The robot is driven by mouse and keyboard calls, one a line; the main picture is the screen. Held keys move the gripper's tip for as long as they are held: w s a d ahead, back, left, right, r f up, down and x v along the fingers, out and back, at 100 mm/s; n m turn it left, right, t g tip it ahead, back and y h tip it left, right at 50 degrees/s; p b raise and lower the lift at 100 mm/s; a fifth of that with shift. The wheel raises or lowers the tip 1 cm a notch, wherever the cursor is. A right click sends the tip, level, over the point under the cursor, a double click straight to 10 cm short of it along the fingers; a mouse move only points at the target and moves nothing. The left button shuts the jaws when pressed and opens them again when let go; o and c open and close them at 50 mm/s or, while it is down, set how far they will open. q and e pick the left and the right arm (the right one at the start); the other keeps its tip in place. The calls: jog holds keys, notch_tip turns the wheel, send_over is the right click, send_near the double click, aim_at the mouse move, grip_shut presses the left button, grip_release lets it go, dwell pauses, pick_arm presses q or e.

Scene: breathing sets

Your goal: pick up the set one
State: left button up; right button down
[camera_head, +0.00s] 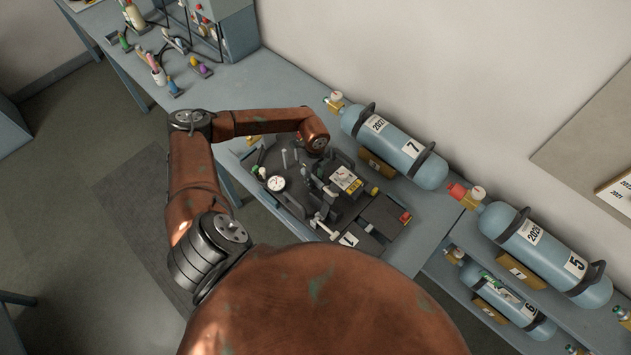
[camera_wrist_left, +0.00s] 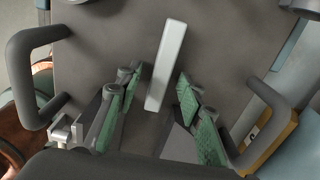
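Set one (camera_head: 348,239) is a dark, flat unit with a white label reading 1, lying on the grey-blue table. A round white gauge (camera_head: 277,183) shows at its left side. My left gripper (camera_head: 322,165) is over the middle of the set and partly blends with its dark parts. In the left wrist view, the left gripper (camera_wrist_left: 158,84) is open, with green-padded fingers on either side of a pale bar (camera_wrist_left: 168,62) on the dark plate (camera_wrist_left: 225,45). Gaps show between bar and pads. Dark handles flank the plate. My right gripper is not in view.
A blue cylinder marked 7 (camera_head: 395,142) lies behind the set, close to the wall. Cylinders marked 5 (camera_head: 545,250) and 6 (camera_head: 508,300) lie on a rack at right. Small tools (camera_head: 160,75) and a grey box (camera_head: 225,25) stand at the table's far left.

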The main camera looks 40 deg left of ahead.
pick_arm(q)
jog(key=shift+c, duration=0.2)
grip_shut()
dwell(0.6)
jog(key=shift+w+r, duration=0.1)
jog(key=shift+r, duration=0.05)
